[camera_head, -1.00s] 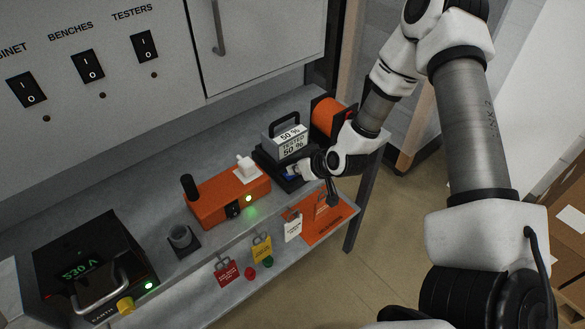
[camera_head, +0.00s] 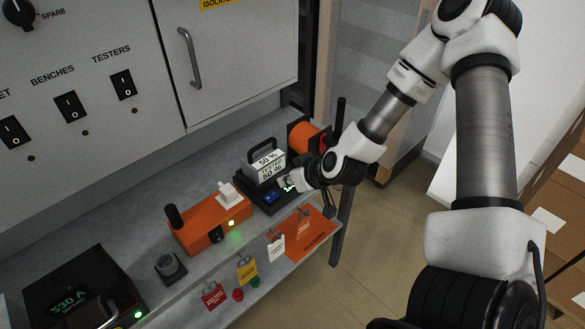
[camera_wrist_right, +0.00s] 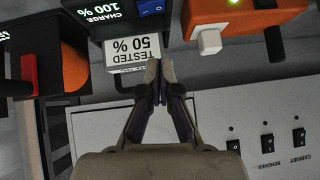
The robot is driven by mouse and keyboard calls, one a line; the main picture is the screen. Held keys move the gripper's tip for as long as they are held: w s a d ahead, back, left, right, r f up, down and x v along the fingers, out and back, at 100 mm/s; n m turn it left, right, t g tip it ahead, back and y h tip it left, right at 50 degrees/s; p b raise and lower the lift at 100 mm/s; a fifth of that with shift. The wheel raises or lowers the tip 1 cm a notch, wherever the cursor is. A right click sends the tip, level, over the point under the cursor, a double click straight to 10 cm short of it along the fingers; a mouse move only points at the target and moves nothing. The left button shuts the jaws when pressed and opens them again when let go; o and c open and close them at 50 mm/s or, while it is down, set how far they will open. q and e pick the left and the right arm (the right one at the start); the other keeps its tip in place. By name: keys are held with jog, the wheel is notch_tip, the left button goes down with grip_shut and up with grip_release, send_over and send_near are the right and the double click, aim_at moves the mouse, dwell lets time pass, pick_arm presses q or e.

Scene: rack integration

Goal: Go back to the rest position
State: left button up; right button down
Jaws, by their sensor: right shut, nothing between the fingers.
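My right gripper (camera_head: 286,184) is at the black charger dock (camera_head: 262,200) on the bench, just in front of the battery. Its fingers are together and empty in the right wrist view (camera_wrist_right: 159,68). The grey battery (camera_head: 262,162) with a black handle and white "TESTED 50 %" label sits on the dock. That label also shows in the right wrist view (camera_wrist_right: 132,49), close to the fingertips. In the right wrist view the dock display (camera_wrist_right: 102,10) reads "CHARGE 100 %". My left gripper does not show.
An orange tester (camera_head: 208,226) with a white plug stands left of the dock, and an orange reel (camera_head: 304,137) behind it. Tags and padlocks (camera_head: 246,268) hang along the bench front. A grey cabinet (camera_head: 230,50) rises behind. Cardboard boxes (camera_head: 530,180) stand at right.

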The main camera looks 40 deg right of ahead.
jog(key=v, duration=0.2)
jog(key=shift+s+a+r+p, duration=0.2)
jog(key=shift+s+r+p, duration=0.1)
jog(key=shift+p, duration=0.1)
jog(key=shift+w+f, duration=0.1)
jog(key=shift+w, duration=0.05)
jog(key=s+a+f+g+b, duration=0.3)
jog(key=s+a+f+g, duration=0.1)
jog(key=s+f, duration=0.7)
jog(key=s+a+f+g+h+b, duration=0.1)
jog(key=s+a+f+g+b, duration=0.3)
jog(key=s+f, duration=0.7)
notch_tip(320, 180, down, 5)
jog(key=shift+a+r+m+g+h, duration=0.15)
jog(key=shift+a+m+g+h, duration=0.2)
jog(key=shift+a, duration=0.45)
